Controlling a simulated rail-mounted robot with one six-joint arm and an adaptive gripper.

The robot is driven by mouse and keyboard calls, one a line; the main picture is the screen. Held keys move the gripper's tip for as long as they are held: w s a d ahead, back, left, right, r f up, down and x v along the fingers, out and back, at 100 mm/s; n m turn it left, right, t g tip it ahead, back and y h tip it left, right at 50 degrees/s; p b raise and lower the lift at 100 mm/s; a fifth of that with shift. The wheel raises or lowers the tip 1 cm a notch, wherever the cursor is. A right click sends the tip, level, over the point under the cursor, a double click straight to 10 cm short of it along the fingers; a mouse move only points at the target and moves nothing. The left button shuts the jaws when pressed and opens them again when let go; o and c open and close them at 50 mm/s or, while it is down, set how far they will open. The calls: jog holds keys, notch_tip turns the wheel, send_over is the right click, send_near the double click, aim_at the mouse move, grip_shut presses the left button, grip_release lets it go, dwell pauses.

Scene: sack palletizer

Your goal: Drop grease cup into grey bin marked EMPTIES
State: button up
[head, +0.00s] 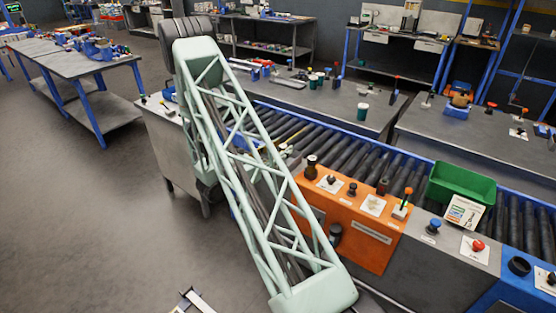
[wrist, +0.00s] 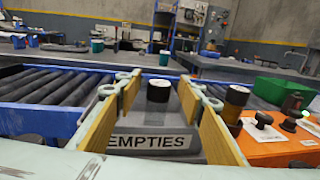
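In the wrist view my gripper (wrist: 160,80) is open, its two yellow-padded fingers standing apart. A small black cylinder (wrist: 158,92) shows between them, with a gap to each pad. It may be the grease cup, but I cannot tell for sure. Below it is a grey surface, apparently the grey bin (wrist: 192,132), with a white EMPTIES label (wrist: 150,142). I cannot tell whether the cylinder is inside, on or behind the bin. A brown cylinder with a black top (wrist: 236,98) stands right of the right finger. In the head view my arm hides the gripper and the bin.
A roller conveyor (head: 385,160) runs behind an orange cabinet (head: 350,225) with several knobs. A green bin (head: 462,180) sits on the conveyor at right. Workbenches (head: 330,105) with cups and tools stand behind. The floor at left (head: 90,215) is clear.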

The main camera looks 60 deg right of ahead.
jog(key=w+a, duration=0.2)
jog(key=a, duration=0.8)
jog(key=shift+a, duration=0.35)
jog(key=shift+r, duration=0.15)
dwell(0.8)
jog(key=s+a+r+m+g+y, duration=0.1)
jog(key=s+a+r+m+y, duration=0.15)
jog(key=s+a+r, duration=0.35)
jog(key=s+a+r+m+g+y, duration=0.1)
jog(key=s+a+r+m+y, duration=0.2)
jog(key=r, duration=0.5)
jog(key=s+a+r+m+g+y, duration=0.1)
jog(key=s+a+r+m+g, duration=0.1)
jog(key=s+a+r+m, duration=0.4)
jog(key=s+a+r+m+t+y, duration=0.1)
jog(key=s+a+r+t+y, duration=0.2)
jog(key=a, duration=0.8)
jog(key=s+a+r+m+t+y, duration=0.2)
jog(key=s+a+r+t+y, duration=0.2)
jog(key=a, duration=0.7)
jog(key=s+a+r+m+t+y, duration=0.1)
jog(key=s+a+r+t+y, duration=0.3)
jog(key=a, duration=0.8)
jog(key=shift+s+r, duration=1.1)
jog(key=shift+s, duration=0.2)
jog(key=shift+a+m, duration=0.1)
jog(key=shift+m, duration=0.15)
